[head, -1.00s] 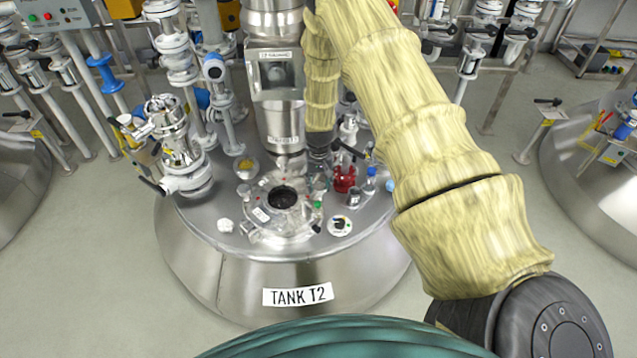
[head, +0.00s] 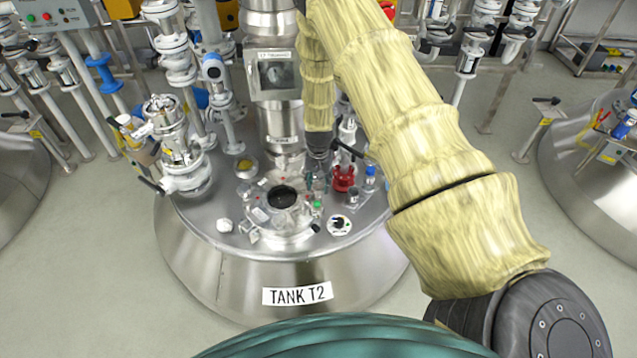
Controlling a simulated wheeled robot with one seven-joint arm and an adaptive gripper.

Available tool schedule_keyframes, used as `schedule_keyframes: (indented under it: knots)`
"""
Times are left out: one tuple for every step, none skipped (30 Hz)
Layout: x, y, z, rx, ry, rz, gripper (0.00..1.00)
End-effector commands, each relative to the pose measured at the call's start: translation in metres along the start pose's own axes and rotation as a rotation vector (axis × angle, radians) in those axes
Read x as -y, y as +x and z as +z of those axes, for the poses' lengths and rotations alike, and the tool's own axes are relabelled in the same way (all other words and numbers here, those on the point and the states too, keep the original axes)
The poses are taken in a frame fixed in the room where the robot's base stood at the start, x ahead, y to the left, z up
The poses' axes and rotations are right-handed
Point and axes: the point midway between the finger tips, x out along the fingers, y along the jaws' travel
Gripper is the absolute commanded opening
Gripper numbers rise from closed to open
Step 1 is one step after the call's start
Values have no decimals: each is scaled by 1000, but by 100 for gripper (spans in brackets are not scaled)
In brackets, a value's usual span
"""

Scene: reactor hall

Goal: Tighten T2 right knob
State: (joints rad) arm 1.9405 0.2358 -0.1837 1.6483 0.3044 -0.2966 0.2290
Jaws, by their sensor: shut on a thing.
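Tank T2 (head: 225,262) stands in the middle of the head view, with its name label on the front. On its lid is a round open port (head: 283,197) with a clear, shiny rim and small fittings around it. My gripper (head: 314,184) points down at the back right side of this port, below my cream-sleeved arm. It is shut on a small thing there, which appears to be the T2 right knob. The knob is mostly hidden by the fingers and too small to make out clearly.
A red fitting (head: 343,179) and a blue-capped bottle (head: 369,179) stand close to the gripper's right. A sight-glass column (head: 277,80) rises behind the port. A valve stack (head: 180,150) stands on the lid's left. The lid's front edge is mostly clear.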

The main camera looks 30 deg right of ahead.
Motion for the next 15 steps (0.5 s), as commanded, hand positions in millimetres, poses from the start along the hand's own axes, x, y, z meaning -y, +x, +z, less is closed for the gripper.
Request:
schedule_keyframes:
  knots:
    - [0,-3,-4,-8,0,-2,21]
    - [0,-3,-4,-8,0,-2,21]
    - [0,-3,-4,-8,0,-2,21]
    - [0,-3,-4,-8,0,-2,21]
    - [0,-3,-4,-8,0,-2,48]
    - [0,-3,-4,-8,0,-2,56]
    - [0,-2,-4,-7,0,-2,61]
    - [0,-2,-4,-6,0,-2,67]
    - [0,-2,-3,-6,-1,-2,67]
    - [0,-2,-3,-5,-1,-1,67]
    - [0,-2,-2,-4,-1,-1,67]
    - [0,-1,-2,-4,-1,-1,67]
    - [0,-1,-2,-4,-1,-1,67]
    - [0,-1,-2,-3,-1,-1,67]
    - [0,-1,-2,-3,-1,-1,67]
